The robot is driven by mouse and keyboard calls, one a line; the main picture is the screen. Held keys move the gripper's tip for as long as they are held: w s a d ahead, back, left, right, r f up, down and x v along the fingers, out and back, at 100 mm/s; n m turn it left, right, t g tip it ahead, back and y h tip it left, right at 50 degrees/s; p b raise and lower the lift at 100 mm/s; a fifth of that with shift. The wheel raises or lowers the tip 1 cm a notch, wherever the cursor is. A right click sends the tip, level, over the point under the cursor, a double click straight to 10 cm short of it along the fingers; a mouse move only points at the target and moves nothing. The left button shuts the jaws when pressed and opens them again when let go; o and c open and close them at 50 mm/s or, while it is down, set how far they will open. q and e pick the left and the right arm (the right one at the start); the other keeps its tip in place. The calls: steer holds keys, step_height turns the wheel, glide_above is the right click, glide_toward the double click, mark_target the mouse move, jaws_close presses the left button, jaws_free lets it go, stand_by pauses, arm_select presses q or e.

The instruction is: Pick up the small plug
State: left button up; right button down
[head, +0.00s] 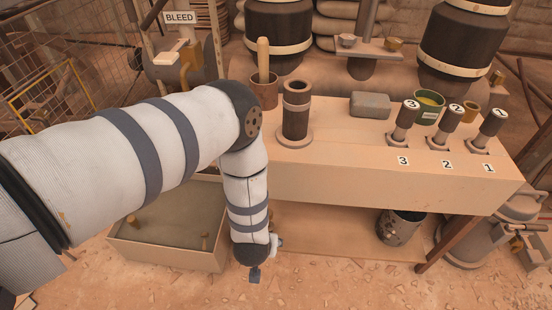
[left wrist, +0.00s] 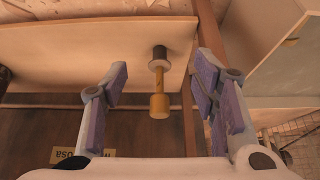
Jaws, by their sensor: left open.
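In the left wrist view a small ochre piece (left wrist: 159,104), which looks like the plug, has a thick cylindrical end and a thinner stem. The stem runs up to a dark round collar (left wrist: 159,54) at a pale tan panel. My left gripper (left wrist: 162,70) is open, with a purple-padded finger on each side of this piece. A gap shows on both sides, wider on the left. In the head view my left gripper (head: 256,273) hangs low in front of the bench, mostly hidden by its arm. I cannot pick out the ochre piece there. My right gripper is not in view.
A tan bench (head: 340,170) carries a dark cylinder (head: 296,110), a grey block (head: 370,106) and three numbered levers. A sand-filled box (head: 165,256) with short pegs stands left of my gripper. A speckled bucket (head: 401,228) stands under the bench at right.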

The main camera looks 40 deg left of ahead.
arm_select(q)
steer(key=w+a+f+b, duration=0.1)
steer(key=w, duration=0.1)
steer(key=w+a+f+b, duration=0.3)
steer(key=w, duration=0.2)
steer(key=shift+w+a+f, duration=0.1)
steer(key=shift+a+f, duration=0.1)
steer(key=shift+a, duration=0.05)
steer(key=shift+w+f, duration=0.15)
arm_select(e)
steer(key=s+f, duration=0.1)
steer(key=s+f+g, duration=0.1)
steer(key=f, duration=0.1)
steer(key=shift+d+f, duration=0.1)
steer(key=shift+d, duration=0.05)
arm_select(q)
jaws_close()
